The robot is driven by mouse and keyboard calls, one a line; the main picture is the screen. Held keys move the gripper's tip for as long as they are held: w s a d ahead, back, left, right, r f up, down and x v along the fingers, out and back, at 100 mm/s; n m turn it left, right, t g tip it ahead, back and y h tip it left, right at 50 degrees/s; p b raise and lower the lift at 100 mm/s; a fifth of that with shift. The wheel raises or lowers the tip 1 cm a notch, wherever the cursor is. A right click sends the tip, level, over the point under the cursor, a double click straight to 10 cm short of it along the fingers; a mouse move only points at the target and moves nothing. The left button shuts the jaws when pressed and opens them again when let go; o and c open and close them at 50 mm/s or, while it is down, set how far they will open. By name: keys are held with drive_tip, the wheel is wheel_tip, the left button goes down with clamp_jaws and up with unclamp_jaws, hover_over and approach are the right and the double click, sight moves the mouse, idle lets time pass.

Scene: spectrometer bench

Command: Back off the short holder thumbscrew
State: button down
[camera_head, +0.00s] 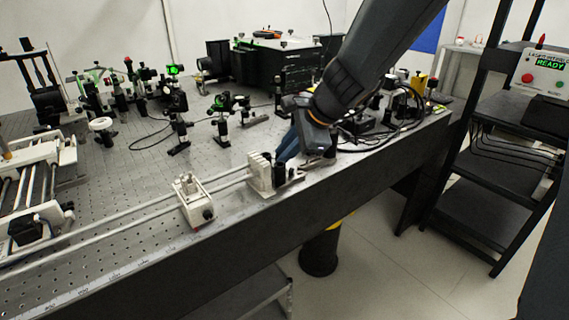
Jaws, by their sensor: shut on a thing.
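My gripper (286,152) reaches down from the upper right to the right side of a white ribbed block (260,172) on the rail at the bench's front edge. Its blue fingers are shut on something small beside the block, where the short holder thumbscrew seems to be. The fingers and the block hide the thumbscrew, so I cannot tell its shape or how far it is turned. Dark upright posts (280,173) stand just in front of the fingers on a metal base.
A second white carriage (192,202) with a dark knob (208,214) sits left on the same rails (130,218). Several optic mounts (221,118) and a black instrument (268,62) stand behind. Black cables (400,115) loop at right. A shelf rack (500,150) stands beyond the bench.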

drive_tip(key=shift+s+f+t+b, duration=0.2)
drive_tip(key=shift+t+b, duration=0.8)
drive_tip(key=shift+b, duration=2.7)
drive_tip(key=c, duration=1.7)
unclamp_jaws()
drive_tip(key=shift+c, duration=0.2)
drive_tip(key=g+p, duration=0.1)
drive_tip(key=p, duration=0.4)
drive_tip(key=shift+r, duration=0.3)
drive_tip(key=g+p, duration=0.1)
drive_tip(key=p, duration=0.5)
drive_tip(key=w+g+p, duration=0.1)
drive_tip(key=g+p, duration=0.1)
drive_tip(key=p, duration=0.5)
drive_tip(key=shift+r+m+g, duration=0.2)
drive_tip(key=shift+m+g, duration=0.1)
drive_tip(key=shift+p, duration=0.55)
